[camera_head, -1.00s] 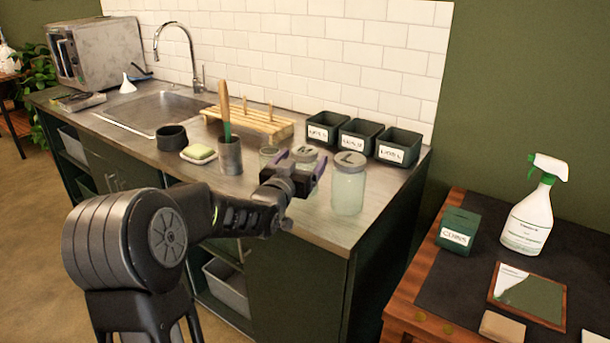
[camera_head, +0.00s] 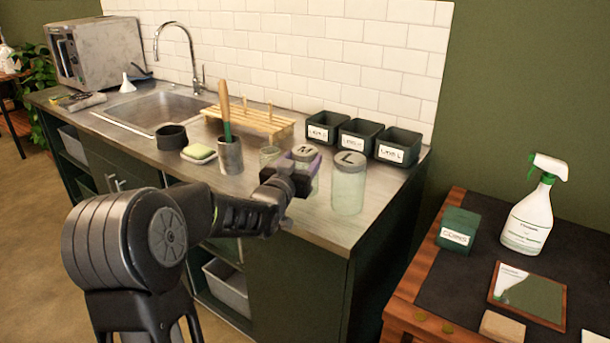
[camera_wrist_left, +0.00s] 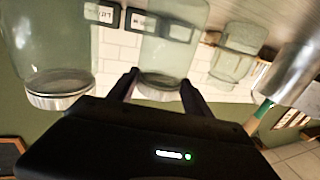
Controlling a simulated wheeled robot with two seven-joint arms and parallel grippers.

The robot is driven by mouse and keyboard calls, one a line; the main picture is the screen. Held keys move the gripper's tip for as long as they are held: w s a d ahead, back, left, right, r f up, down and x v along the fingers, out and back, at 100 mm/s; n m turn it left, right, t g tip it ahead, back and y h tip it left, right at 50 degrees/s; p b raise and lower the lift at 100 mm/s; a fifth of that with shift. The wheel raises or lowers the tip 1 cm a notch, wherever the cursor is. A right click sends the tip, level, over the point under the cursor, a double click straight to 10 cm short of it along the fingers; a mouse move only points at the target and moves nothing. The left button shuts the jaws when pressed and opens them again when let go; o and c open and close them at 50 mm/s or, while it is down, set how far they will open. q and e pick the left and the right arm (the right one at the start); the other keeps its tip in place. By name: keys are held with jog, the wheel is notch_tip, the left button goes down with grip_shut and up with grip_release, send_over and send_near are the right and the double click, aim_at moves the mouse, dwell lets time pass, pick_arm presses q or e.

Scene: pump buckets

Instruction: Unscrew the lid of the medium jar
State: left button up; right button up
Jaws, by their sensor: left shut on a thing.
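The medium jar (camera_wrist_left: 168,48) stands on the steel counter between two other glass jars. Its grey lid marked M (camera_head: 304,152) is on top in the head view. My left gripper (camera_head: 304,172) is shut on the lid, its fingers on either side of the rim. In the wrist view, which shows the scene upside down, the lid (camera_wrist_left: 158,90) sits between the two fingertips (camera_wrist_left: 160,88). The gripper hides much of the jar in the head view. I cannot see whether the lid is loose. My right gripper is not in view.
The large jar marked L (camera_head: 348,190) stands close on the right. A smaller jar (camera_head: 269,155) and a metal cup with a green-and-wood tool (camera_head: 230,157) are on the left. Labelled bins (camera_head: 357,137) and a wooden rack (camera_head: 250,122) stand behind.

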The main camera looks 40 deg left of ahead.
pick_arm(q)
grip_shut()
jog(key=shift+r, duration=0.2)
notch_tip(320, 180, up, 10)
jog(key=shift+f, duration=0.1)
dwell(0.3)
jog(key=shift+f, duration=0.1)
dwell(0.8)
